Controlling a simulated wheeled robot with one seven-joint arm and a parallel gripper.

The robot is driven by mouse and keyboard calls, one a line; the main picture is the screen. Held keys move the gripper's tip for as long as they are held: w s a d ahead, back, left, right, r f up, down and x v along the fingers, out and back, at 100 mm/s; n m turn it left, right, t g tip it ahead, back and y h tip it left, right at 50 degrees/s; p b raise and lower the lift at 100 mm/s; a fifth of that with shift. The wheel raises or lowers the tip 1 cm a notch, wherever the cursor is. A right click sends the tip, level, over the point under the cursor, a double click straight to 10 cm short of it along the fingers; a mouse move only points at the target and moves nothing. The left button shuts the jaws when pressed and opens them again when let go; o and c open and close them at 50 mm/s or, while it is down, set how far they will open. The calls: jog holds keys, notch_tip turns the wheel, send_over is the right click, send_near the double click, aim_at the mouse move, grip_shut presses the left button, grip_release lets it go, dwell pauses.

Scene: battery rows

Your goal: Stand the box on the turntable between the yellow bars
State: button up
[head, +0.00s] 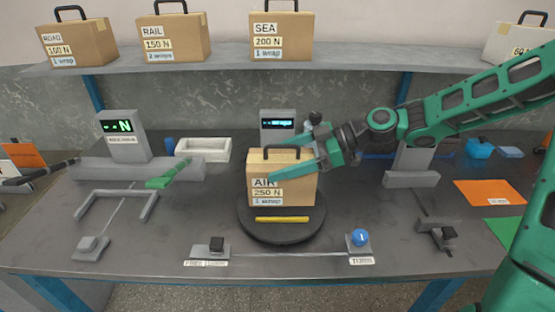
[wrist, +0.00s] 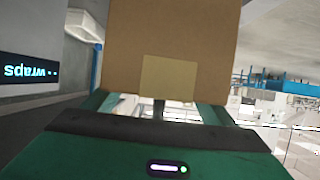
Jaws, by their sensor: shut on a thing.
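A cardboard box (head: 300,190) with a dark handle, labelled AIR, 250 N, 1 wrap, is upright over the round dark turntable (head: 250,228). One yellow bar (head: 282,219) lies on the turntable just in front of the box; any bar behind is hidden by the box. My gripper (head: 288,161) reaches in from the right and is shut on the upper part of the box, one finger across its front face. In the wrist view the box (wrist: 170,35) fills the top middle, a pale patch on its side. I cannot tell whether its base touches the turntable.
A display post (head: 278,125) stands behind the turntable, and a white tray (head: 203,150) at the back left. Boxes labelled ROAD, RAIL and SEA (head: 281,37) stand on the shelf above.

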jog(key=shift+f, duration=1.8)
jog(key=shift+f, duration=0.1)
jog(key=o, duration=2.1)
jog(key=v, duration=1.2)
